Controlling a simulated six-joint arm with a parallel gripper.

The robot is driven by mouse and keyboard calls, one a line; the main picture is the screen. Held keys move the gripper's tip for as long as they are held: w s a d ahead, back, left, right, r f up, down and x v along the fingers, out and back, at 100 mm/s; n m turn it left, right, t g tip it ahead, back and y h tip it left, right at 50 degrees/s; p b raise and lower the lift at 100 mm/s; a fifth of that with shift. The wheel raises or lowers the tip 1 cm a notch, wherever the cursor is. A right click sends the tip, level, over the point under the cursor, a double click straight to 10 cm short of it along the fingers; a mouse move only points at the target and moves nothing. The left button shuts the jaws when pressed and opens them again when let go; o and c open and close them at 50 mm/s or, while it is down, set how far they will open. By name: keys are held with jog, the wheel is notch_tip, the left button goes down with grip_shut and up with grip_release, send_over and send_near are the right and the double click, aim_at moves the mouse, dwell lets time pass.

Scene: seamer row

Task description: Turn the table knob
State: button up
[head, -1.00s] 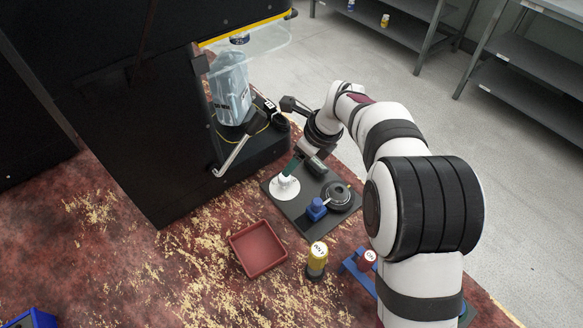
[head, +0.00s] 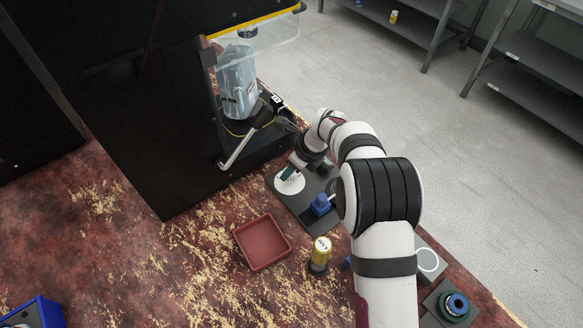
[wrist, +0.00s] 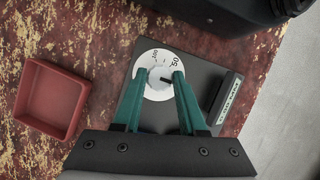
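The table knob is a pale grey round knob (wrist: 160,79) with a dark pointer, on a white dial disc (wrist: 141,84) with printed black marks. In the head view the white disc (head: 288,186) shows at the far left of a dark plate (head: 293,208), and the knob is mostly hidden. My gripper (wrist: 160,71) has its two green fingers apart over the dial, one on each side of the knob. I cannot tell whether they touch it. In the head view my gripper (head: 289,176) points down at the disc.
A blue block (head: 321,204) stands on the same plate, close to my arm. A green-blue round part (head: 456,305) lies at lower right.

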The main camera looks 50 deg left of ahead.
grip_shut()
jog(key=shift+n, duration=0.3)
jog(key=n+g, duration=0.1)
jog(key=n, duration=0.3)
jog(key=shift+w+g+h, duration=0.15)
jog(key=shift+g+h, duration=0.25)
jog(key=shift+a+n+g+h, duration=0.1)
jog(key=shift+n+g+h, duration=0.2)
jog(key=shift+n, duration=0.85)
jog(key=shift+n+g+h, duration=0.2)
jog(key=shift+n+h, duration=0.2)
jog(key=shift+n, duration=0.75)
jog(key=o, duration=0.8)
grip_release()
